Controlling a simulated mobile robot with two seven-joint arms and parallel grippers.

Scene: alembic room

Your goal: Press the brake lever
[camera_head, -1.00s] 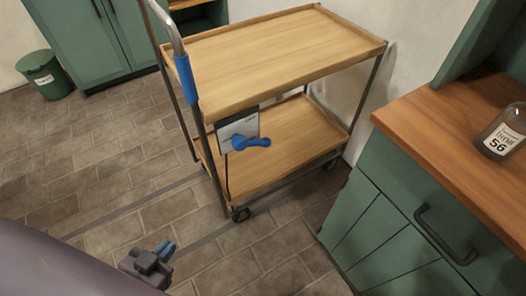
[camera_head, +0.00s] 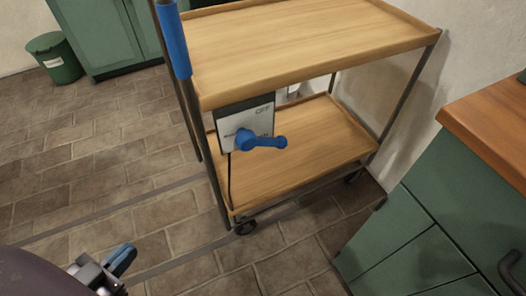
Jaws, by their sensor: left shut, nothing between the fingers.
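The brake lever (camera_head: 262,141) is blue and ends in a round knob. It sticks out to the right from a pale plate (camera_head: 232,128) on the near side of the wooden trolley (camera_head: 290,50). The plate shows the word "OFF" at its upper right. My left gripper (camera_head: 122,260) is low at the lower left with blue fingertips, shut and empty. It is apart from the lever, below and to the left of it, over the floor. My right gripper is not in view.
The trolley has two wooden shelves, dark legs, wheels (camera_head: 245,226) and a blue-gripped handle (camera_head: 173,40). A green cabinet with a wooden top (camera_head: 500,115) stands close on the right. A green bin (camera_head: 55,58) stands at the back left. The tiled floor at left is clear.

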